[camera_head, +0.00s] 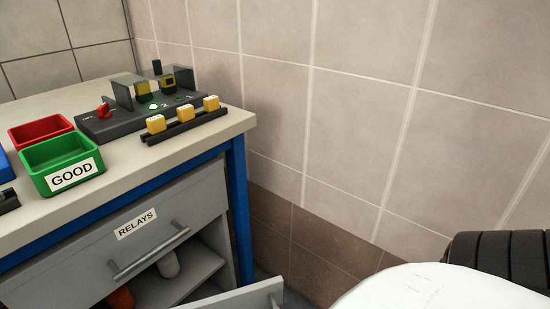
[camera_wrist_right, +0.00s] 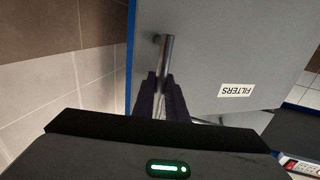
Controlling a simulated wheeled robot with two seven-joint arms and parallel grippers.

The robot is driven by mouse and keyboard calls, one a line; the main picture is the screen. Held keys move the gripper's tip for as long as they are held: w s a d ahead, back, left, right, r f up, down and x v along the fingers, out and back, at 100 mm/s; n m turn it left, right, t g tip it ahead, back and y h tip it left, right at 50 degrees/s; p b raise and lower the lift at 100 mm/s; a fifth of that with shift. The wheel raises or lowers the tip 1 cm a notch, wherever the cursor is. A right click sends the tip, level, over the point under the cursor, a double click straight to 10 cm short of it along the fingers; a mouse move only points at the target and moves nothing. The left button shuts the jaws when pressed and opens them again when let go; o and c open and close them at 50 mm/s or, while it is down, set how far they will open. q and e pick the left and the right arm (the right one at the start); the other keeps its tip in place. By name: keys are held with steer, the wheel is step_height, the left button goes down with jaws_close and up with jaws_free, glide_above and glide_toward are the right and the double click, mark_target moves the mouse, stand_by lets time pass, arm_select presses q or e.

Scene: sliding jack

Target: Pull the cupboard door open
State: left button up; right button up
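The cupboard door (camera_wrist_right: 215,60) fills much of the right wrist view as a grey panel with an upside-down FILTERS label (camera_wrist_right: 237,90). In the head view the top of the door (camera_head: 240,296) juts out from the cupboard at the bottom edge, so it stands partly open. The door handle (camera_wrist_right: 167,50) is a grey bar. My right gripper (camera_wrist_right: 161,80) has its two dark fingers on either side of the bar and appears shut on it. The right gripper is out of the head view, and my left gripper is in neither view.
Above the opening is a closed RELAYS drawer (camera_head: 130,235) with a bar handle (camera_head: 150,254). A shelf (camera_head: 190,268) shows inside. The worktop (camera_head: 105,200) holds a green GOOD bin (camera_head: 62,160), a red bin (camera_head: 40,130) and a dark fixture (camera_head: 125,120). A tiled wall (camera_head: 340,130) stands behind.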

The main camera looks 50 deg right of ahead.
mark_target(264, 287)
steer(key=o, duration=0.4)
steer(key=shift+o, duration=0.2)
steer(key=shift+r, duration=0.1)
